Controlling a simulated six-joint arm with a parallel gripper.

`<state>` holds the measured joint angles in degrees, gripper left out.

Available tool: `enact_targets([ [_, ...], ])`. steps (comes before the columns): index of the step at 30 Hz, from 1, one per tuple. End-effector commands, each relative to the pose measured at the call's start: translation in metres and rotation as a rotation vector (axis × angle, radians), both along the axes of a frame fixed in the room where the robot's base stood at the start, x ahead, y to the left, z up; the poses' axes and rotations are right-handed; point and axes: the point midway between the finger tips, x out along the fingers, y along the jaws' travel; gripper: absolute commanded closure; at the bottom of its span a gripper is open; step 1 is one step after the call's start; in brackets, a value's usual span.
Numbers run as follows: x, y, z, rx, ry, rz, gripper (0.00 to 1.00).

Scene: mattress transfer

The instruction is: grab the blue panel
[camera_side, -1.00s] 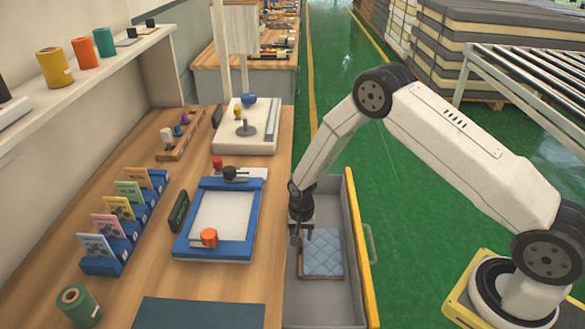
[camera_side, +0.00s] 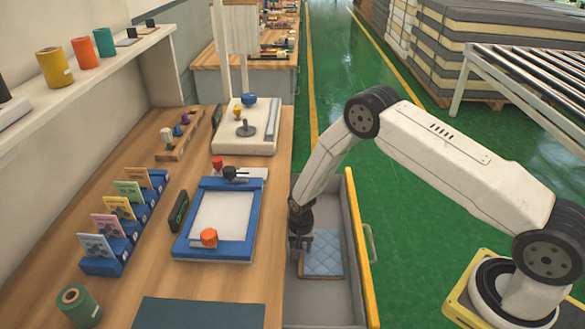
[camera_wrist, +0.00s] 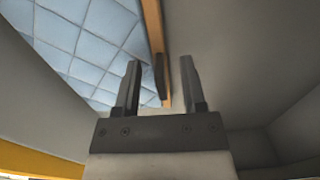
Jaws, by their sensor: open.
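The blue quilted panel (camera_side: 322,253) with a tan edge lies flat in the grey open drawer beside the bench. My gripper (camera_side: 301,243) is down inside the drawer at the panel's left edge. In the wrist view my gripper (camera_wrist: 160,80) is open. The panel (camera_wrist: 80,40) fills the upper left there, and its tan edge (camera_wrist: 153,25) runs between the two fingers. A small dark tab (camera_wrist: 160,77) on that edge also shows between the fingertips. I cannot tell whether the fingers touch the panel.
The grey drawer (camera_side: 352,290) has a yellow front (camera_side: 362,262) on the right, and its walls stand close around my gripper. The wooden bench (camera_side: 150,262) is to the left, with a blue-framed tray (camera_side: 184,243) near its edge. Open green floor lies to the right.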

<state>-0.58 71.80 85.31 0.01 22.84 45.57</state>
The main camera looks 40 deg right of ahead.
Motion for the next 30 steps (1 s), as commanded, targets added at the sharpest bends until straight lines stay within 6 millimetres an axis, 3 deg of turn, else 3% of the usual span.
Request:
enact_targets([
  [8, 0.0000, 0.0000, 0.0003, 0.000, 0.000, 0.000, 0.47],
  [13, 0.0000, 0.0000, 0.0004, 0.000, 0.000, 0.000, 1.00],
  [30, 0.0001, 0.0001, 0.0005, 0.000, 0.000, 0.000, 1.00],
])
